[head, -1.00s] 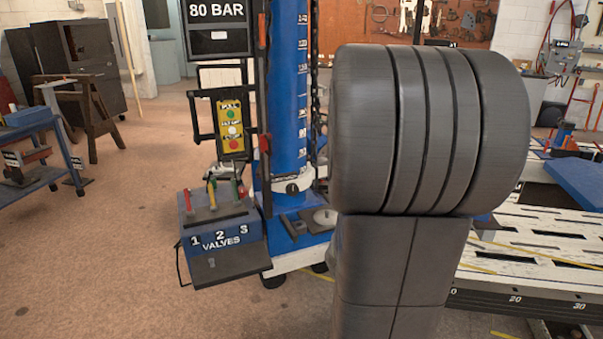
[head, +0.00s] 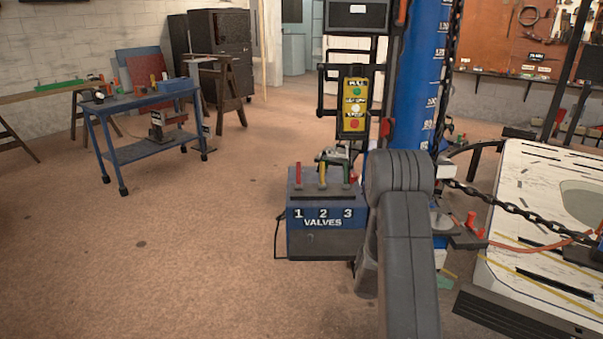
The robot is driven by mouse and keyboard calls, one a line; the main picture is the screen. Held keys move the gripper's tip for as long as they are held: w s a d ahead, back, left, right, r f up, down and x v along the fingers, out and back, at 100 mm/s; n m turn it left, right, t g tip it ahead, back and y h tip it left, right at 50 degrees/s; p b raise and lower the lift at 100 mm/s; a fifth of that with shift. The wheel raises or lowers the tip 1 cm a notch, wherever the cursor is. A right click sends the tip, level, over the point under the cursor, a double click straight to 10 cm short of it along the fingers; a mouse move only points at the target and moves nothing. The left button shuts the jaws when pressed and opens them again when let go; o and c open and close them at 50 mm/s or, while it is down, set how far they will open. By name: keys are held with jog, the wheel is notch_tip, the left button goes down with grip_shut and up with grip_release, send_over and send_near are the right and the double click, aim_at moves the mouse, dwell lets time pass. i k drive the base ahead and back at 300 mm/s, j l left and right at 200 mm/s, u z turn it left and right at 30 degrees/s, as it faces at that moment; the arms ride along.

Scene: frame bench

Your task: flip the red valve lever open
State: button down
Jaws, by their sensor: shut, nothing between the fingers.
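The red valve lever (head: 298,176) stands roughly upright at the left of a blue valve box (head: 303,241), above the number 1. A yellow lever (head: 322,174) stands above the 2 and a green lever (head: 346,174) above the 3. The red lever is unobstructed, with nothing touching it. My grey arm link covers the area just right of the box. My gripper does not show in the head view.
A yellow button pendant (head: 354,105) hangs behind the box beside a blue column (head: 420,75). A chain (head: 530,206) runs right over a white slotted bench (head: 540,180). A blue cart (head: 140,100) stands far left. The floor left of the box is clear.

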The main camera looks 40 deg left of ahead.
aim_at(299, 186)
jog(key=u, duration=0.4)
jog(key=i+j+u, duration=0.55)
jog(key=i, duration=0.25)
jog(key=i+j+u, duration=0.3)
jog(key=i, duration=0.15)
jog(key=i+j, duration=0.1)
jog(key=i, duration=0.3)
jog(key=i+j, duration=0.15)
jog(key=i, duration=0.25)
